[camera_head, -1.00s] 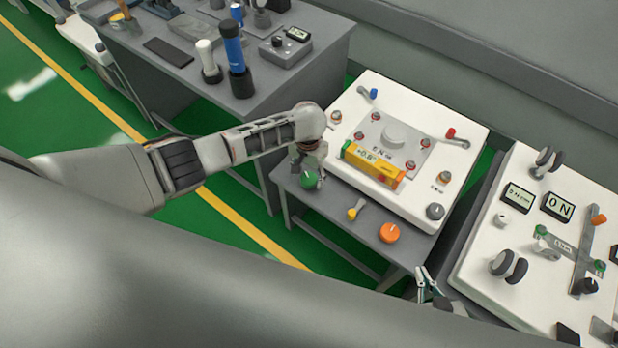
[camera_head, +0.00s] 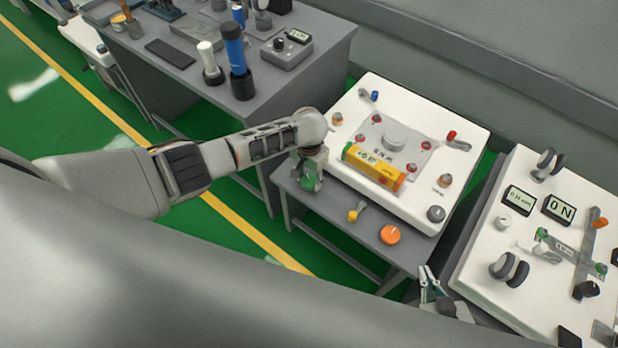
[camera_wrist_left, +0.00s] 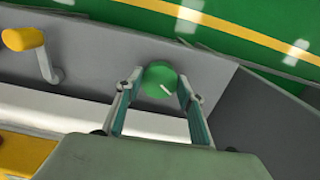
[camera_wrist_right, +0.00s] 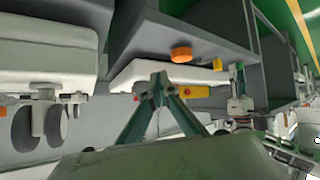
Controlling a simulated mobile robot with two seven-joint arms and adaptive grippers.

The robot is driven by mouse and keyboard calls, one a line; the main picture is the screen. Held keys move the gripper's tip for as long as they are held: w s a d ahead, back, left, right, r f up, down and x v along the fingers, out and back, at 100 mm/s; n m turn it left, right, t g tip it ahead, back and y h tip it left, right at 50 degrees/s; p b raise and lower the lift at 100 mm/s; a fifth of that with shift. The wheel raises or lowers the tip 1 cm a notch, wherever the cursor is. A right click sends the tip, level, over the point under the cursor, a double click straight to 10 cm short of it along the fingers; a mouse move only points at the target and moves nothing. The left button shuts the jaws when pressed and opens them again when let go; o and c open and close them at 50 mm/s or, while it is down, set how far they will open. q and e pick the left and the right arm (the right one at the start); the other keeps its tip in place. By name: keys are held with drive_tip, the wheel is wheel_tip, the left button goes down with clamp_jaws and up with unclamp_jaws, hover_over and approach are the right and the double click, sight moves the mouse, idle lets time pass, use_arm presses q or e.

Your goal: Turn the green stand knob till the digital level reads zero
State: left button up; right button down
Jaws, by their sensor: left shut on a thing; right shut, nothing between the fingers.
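The green stand knob (camera_head: 309,183) is at the left front of the grey stand, partly covered by my left gripper (camera_head: 311,170). In the left wrist view the round knob (camera_wrist_left: 160,80) with a white mark sits between my two left fingers, which are shut on it. The yellow and orange digital level (camera_head: 374,166) lies on the white plate (camera_head: 440,135). Its display shows small digits, too blurred to read surely. My right gripper (camera_head: 430,281) is low, right of the stand. In the right wrist view its fingertips (camera_wrist_right: 161,80) meet, empty.
A yellow lever (camera_head: 355,212) and an orange knob (camera_head: 390,234) are on the same front edge. A grey bench (camera_head: 190,80) with bottles stands behind left. Another white panel (camera_head: 480,265) with displays is at the right, close to my right gripper.

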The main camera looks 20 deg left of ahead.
use_arm(q)
drive_tip(key=shift+d+r+m+p, duration=0.1)
drive_tip(key=shift+r+m+p, duration=0.1)
drive_tip(key=shift+m+p, duration=0.8)
drive_tip(key=shift+f+m+p, duration=0.15)
drive_tip(key=shift+m+p, duration=0.3)
drive_tip(key=shift+m, duration=0.35)
drive_tip(key=m, duration=0.2)
drive_tip(key=shift+s+f+m, duration=0.1)
drive_tip(key=shift+f+m, duration=0.05)
drive_tip(key=shift+m, duration=0.15)
drive_tip(key=m, duration=0.4)
drive_tip(key=shift+m, duration=0.3)
drive_tip(key=m, duration=0.3)
drive_tip(key=shift+m, duration=0.3)
drive_tip(key=m, duration=0.3)
drive_tip(key=shift+m, duration=0.4)
drive_tip(key=m, duration=0.4)
drive_tip(key=shift+m, duration=1.6)
